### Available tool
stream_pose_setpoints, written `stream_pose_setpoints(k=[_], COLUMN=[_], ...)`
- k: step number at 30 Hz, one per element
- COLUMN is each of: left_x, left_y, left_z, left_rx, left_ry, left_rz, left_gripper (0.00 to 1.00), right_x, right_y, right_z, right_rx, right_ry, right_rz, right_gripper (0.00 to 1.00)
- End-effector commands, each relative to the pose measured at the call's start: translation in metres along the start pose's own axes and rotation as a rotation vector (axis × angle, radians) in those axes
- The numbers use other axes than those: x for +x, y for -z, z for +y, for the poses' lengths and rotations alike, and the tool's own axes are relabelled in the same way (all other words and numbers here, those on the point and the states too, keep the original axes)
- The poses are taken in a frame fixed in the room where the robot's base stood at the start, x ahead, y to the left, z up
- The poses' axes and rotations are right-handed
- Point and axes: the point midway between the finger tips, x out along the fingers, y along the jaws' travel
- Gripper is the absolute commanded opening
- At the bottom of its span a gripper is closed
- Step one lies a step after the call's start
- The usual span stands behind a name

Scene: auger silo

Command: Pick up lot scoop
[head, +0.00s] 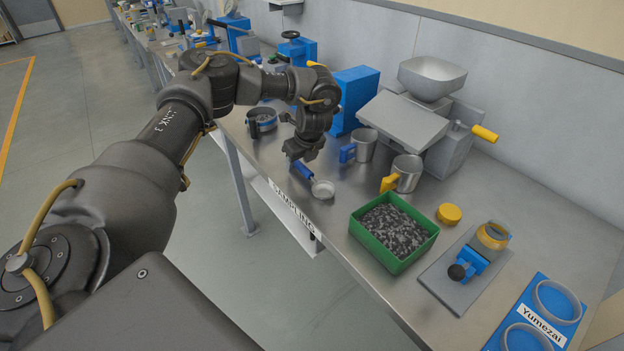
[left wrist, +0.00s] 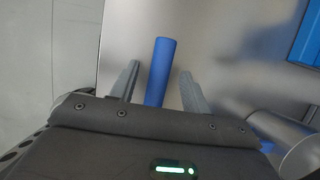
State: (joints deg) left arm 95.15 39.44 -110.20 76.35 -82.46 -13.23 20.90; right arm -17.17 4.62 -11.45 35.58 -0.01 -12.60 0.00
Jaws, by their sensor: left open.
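The scoop (head: 322,188) lies on the metal bench near its front edge, with a round metal bowl and a blue handle (head: 302,170). My left gripper (head: 296,161) is above the handle end in the head view. In the left wrist view, the blue handle (left wrist: 160,70) runs between the two grey fingers of the left gripper (left wrist: 157,88), with a gap on each side. The left gripper is open. The scoop's bowl is not visible in the left wrist view. My right gripper is not in view.
A green tray (head: 366,242) of dark granules stands to the right, near a yellow lid (head: 449,214). Metal mugs with a blue handle (head: 347,153) and a yellow handle (head: 388,184) stand behind the scoop. A round metal container (head: 262,117) sits left of the gripper.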

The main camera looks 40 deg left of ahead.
Motion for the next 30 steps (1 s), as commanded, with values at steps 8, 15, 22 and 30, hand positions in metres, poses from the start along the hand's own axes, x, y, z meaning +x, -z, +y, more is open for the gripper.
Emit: stream_pose_setpoints(k=[8,15,22,30], left_x=[0.0075,0.0078,0.0104,0.0121], left_y=[-0.0003,-0.0001,0.0009,0.0016], left_z=[-0.0003,-0.0001,0.0002,-0.0001], left_rx=[-0.001,-0.001,0.0,-0.001], left_ry=[0.002,0.001,0.0,0.001], left_rz=[0.0,0.0,0.0,0.0], left_gripper=[0.47,0.47,0.47,0.47], right_x=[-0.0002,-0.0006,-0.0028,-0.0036], right_y=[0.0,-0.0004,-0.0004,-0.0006], right_z=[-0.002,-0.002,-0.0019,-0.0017], right_rx=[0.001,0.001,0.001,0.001], right_ry=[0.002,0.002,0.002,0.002], right_rz=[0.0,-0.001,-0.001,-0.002], right_gripper=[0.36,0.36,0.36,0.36])
